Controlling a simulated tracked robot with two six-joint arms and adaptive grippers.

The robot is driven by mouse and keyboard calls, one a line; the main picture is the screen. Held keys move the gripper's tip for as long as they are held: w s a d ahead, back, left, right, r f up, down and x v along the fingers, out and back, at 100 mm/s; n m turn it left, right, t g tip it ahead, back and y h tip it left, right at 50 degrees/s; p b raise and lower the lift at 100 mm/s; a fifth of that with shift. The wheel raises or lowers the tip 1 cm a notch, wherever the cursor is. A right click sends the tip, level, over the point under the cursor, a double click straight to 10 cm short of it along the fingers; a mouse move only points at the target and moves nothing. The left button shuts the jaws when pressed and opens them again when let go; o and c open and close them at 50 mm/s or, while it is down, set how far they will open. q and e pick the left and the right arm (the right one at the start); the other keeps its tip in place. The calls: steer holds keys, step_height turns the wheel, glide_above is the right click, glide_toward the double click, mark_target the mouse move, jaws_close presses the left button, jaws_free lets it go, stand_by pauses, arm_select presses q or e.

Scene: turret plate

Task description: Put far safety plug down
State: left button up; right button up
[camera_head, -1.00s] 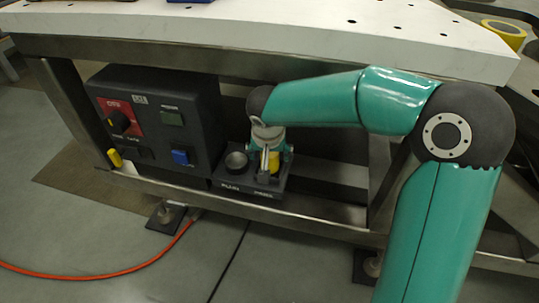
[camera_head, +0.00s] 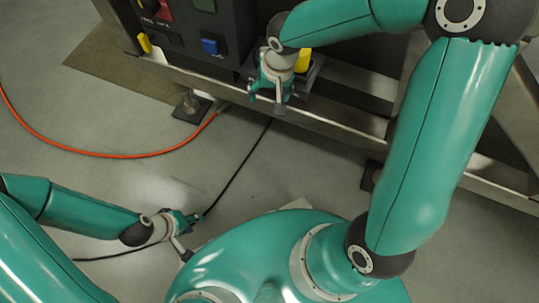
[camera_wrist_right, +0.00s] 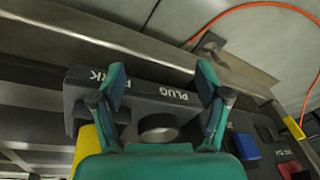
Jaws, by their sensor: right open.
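The yellow safety plug (camera_head: 303,60) stands at the PARK side of a dark holder block (camera_head: 316,72) on the lower rail of the frame. In the right wrist view the plug (camera_wrist_right: 88,148) is partly hidden behind my gripper, at the left. My right gripper (camera_head: 270,100) is open and empty, apart from the plug and in front of the block. Its spread fingers (camera_wrist_right: 160,85) frame the block's PLUG label in the wrist view. The round PLUG socket (camera_wrist_right: 158,127) is empty. My left gripper (camera_head: 190,237) looks open and empty, low over the floor.
A dark control box (camera_head: 205,35) with a blue switch (camera_head: 211,46) and a yellow piece (camera_head: 144,42) stands left of the block. A metal rail (camera_head: 345,128) runs below. An orange hose (camera_head: 110,155) and a black cable (camera_head: 240,168) lie on the floor.

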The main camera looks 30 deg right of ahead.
steer(key=s+a+f+y, duration=0.1)
steer(key=s+a+f, duration=0.1)
steer(key=s+f, duration=0.3)
steer(key=s+a+f+n+g+y, duration=0.1)
steer(key=s+a+f, duration=0.2)
steer(key=f, duration=0.6)
steer(key=s+a+f+n+y, duration=0.1)
steer(key=s+a+f, duration=0.2)
steer(key=s+f, duration=0.4)
steer(key=shift+s+f, duration=0.35)
steer(key=shift+f, duration=0.15)
